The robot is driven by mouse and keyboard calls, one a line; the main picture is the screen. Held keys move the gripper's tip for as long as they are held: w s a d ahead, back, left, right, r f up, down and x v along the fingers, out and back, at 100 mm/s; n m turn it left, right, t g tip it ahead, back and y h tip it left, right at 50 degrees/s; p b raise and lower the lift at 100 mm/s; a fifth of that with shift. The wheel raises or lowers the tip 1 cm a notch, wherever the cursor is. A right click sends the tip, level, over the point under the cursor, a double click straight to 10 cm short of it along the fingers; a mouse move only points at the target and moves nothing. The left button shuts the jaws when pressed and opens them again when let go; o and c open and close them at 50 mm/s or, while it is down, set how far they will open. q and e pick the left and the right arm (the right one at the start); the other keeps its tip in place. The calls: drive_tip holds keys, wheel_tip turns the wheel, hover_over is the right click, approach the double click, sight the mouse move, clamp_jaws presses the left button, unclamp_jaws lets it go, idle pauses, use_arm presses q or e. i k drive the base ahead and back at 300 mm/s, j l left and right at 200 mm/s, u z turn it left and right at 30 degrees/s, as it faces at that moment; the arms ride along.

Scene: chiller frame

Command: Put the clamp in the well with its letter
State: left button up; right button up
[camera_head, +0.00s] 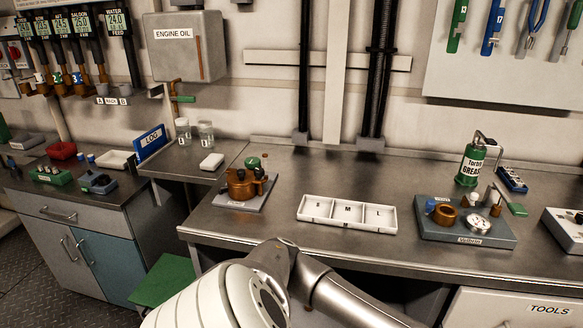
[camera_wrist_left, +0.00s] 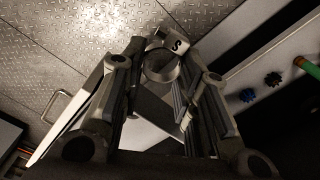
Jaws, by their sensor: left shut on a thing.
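The clamp (camera_wrist_left: 177,44) is a grey metal ring with a block marked with a dark letter S. It shows in the left wrist view between the fingertips of my left gripper (camera_wrist_left: 161,72), which is shut on it. The floor shows behind it. In the head view, a white tray (camera_head: 347,226) lies on the bench with three wells in a row. The middle well reads M and the right one L; the left letter is too small to read surely. No clamp shows in the wells. My left gripper and the clamp are not visible in the head view, nor is my right gripper.
Left of the tray, a copper-coloured pot assembly (camera_head: 243,185) stands on a plate. To its right are a grey-blue block (camera_head: 465,234) with parts and a green grease can (camera_head: 471,164). The bench behind the tray is clear. A green stool (camera_head: 165,281) stands below the bench.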

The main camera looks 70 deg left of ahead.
sight(316, 210)
drive_tip(key=k+j+z, duration=0.1)
drive_tip(key=k+j, duration=0.15)
drive_tip(key=j, duration=0.25)
drive_tip(key=k+j+z, duration=0.1)
drive_tip(key=k+j, duration=0.2)
drive_tip(key=j, duration=0.2)
drive_tip(key=k+j, duration=0.3)
drive_tip(key=j, duration=0.15)
drive_tip(key=k+j+z, duration=0.15)
drive_tip(key=k+j, duration=0.15)
drive_tip(key=j, duration=0.15)
